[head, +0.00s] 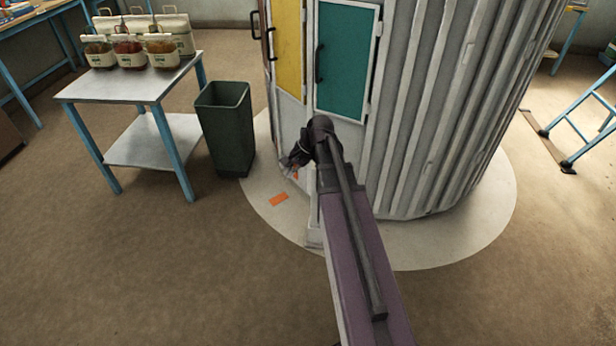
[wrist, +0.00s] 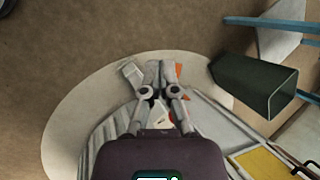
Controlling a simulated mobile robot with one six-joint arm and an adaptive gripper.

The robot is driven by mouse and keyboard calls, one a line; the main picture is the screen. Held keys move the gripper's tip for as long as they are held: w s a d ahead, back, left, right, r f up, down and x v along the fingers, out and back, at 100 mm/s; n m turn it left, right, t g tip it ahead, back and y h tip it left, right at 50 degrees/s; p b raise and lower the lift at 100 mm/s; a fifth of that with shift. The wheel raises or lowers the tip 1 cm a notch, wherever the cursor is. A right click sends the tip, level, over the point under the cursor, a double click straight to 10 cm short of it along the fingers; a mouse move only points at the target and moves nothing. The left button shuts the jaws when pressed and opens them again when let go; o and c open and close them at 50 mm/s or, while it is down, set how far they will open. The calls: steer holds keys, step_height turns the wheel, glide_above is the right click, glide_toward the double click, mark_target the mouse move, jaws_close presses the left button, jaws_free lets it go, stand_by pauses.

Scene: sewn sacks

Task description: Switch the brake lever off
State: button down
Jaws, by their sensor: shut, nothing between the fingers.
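My gripper (head: 291,163) is beside the lower left side of the ribbed grey cylinder (head: 420,110), just below the doors. In the wrist view my gripper (wrist: 159,75) has its fingertips together with nothing between them, above the pale round base. I cannot clearly make out the brake lever. A small red-orange part (wrist: 172,116) shows just behind the fingers in the wrist view, partly hidden by them; I cannot tell whether it belongs to the lever. A pale block (wrist: 132,75) stands left of the fingertips there.
An orange patch (head: 279,199) lies on the pale round base (head: 465,225). A yellow door (head: 288,45) and a green door (head: 343,62) are above. The front floor is clear.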

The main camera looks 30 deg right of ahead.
steer(key=w+d+f+m+t+b, duration=0.1)
steer(key=w+d+f+m+b, duration=0.1)
steer(key=d, duration=0.4)
steer(key=w+d+f+m+t+y+b, duration=0.1)
steer(key=w+d+f+m+t+b, duration=0.1)
steer(key=d+f+m+b, duration=0.2)
steer(key=w+d+f+m+t+y+b, duration=0.1)
steer(key=d+f+m+t+b, duration=0.1)
steer(key=d+b, duration=0.5)
steer(key=d+f+m, duration=0.1)
steer(key=d+m, duration=0.1)
steer(key=shift+w+d+m, duration=0.15)
steer(key=shift+w+m, duration=0.25)
steer(key=shift+f, duration=0.2)
steer(key=shift+b+x, duration=3.1)
steer(key=shift+x, duration=1.95)
steer(key=shift+s+a+r+p, duration=0.1)
steer(key=shift+a+r+p, duration=0.2)
steer(key=shift+r+p, duration=0.4)
steer(key=shift+w+a+r+p, duration=0.1)
steer(key=shift+a+r+p, duration=0.2)
steer(key=shift+r+p, duration=0.35)
steer(key=shift+s+a+r+p, duration=0.1)
steer(key=shift+a+r+p, duration=0.2)
steer(key=shift+r+p, duration=0.35)
steer(key=shift+s+d+r, duration=0.1)
steer(key=shift+d+r, duration=0.05)
steer(key=shift+d, duration=0.05)
